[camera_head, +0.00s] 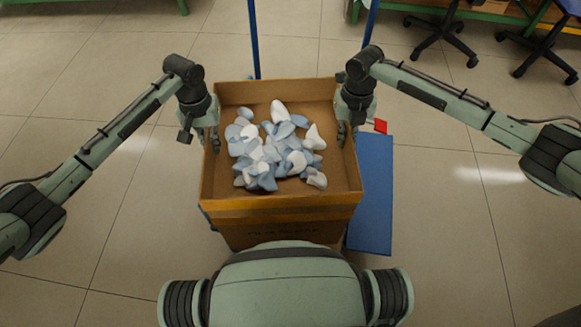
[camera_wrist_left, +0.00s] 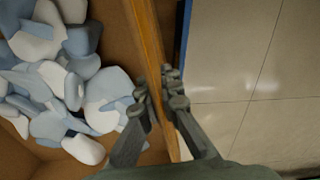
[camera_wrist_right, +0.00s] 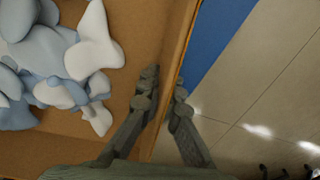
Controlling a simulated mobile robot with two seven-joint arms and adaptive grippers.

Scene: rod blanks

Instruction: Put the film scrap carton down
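The film scrap carton (camera_head: 285,208) is an open brown box in the middle of the head view, filled with white and pale blue scraps (camera_head: 275,150). My left gripper (camera_head: 212,138) is at its left wall; in the left wrist view its fingers (camera_wrist_left: 160,92) pinch that wall (camera_wrist_left: 152,50) from both sides. My right gripper (camera_head: 347,132) is at the right wall; in the right wrist view its fingers (camera_wrist_right: 166,88) straddle and close on that wall (camera_wrist_right: 178,45). The carton looks level. Its underside is hidden, so I cannot tell whether it touches a support.
A blue flat surface (camera_head: 371,195) shows beside and below the carton on the right, with blue posts (camera_head: 254,40) behind. A small red piece (camera_head: 381,126) is near its far end. Office chairs (camera_head: 440,35) stand at the far right.

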